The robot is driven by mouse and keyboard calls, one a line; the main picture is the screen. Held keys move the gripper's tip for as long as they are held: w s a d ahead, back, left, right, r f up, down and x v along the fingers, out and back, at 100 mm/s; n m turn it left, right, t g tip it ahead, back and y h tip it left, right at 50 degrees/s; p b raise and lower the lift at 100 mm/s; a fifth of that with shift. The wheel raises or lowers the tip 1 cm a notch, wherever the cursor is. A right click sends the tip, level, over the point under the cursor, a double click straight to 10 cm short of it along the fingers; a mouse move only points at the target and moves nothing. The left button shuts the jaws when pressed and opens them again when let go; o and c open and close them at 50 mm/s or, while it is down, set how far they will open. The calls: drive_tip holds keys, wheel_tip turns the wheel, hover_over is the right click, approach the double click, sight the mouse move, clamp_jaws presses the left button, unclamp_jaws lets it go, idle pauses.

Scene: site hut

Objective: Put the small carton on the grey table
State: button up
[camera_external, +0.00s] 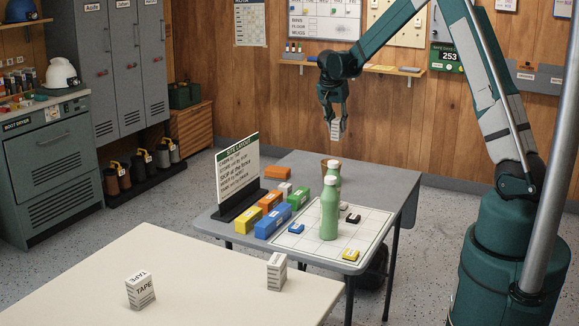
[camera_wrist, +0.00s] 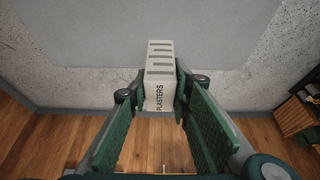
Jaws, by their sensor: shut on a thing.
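My gripper (camera_external: 335,116) is shut on a small pale carton (camera_external: 337,130) with dark stripes and holds it in the air, above the level of the grey table (camera_external: 385,178) and near its far side. In the wrist view, the carton (camera_wrist: 160,78) reads PLASTERS and sits between the green finger pads of my gripper (camera_wrist: 160,95). The grey table (camera_wrist: 85,45) fills the top of that view beyond the carton, with a gap of speckled floor below it.
The table's back right is bare. Its front holds a sign (camera_external: 239,180), coloured blocks (camera_external: 272,222), green bottles (camera_external: 329,210), a brown cup (camera_external: 325,165) and a gridded sheet (camera_external: 377,221). A cream table (camera_external: 205,285) in front bears a TAPE carton (camera_external: 140,292) and another carton (camera_external: 277,273).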

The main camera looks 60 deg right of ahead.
sight(338, 131)
drive_tip(key=shift+f, duration=1.6)
wheel_tip(338, 131, down, 6)
drive_tip(key=b, duration=0.1)
drive_tip(key=shift+f, duration=0.15)
drive_tip(key=shift+f+b, duration=0.4)
drive_tip(key=shift+f, duration=1.4)
drive_tip(key=shift+f, duration=0.15)
drive_tip(key=o, duration=0.8)
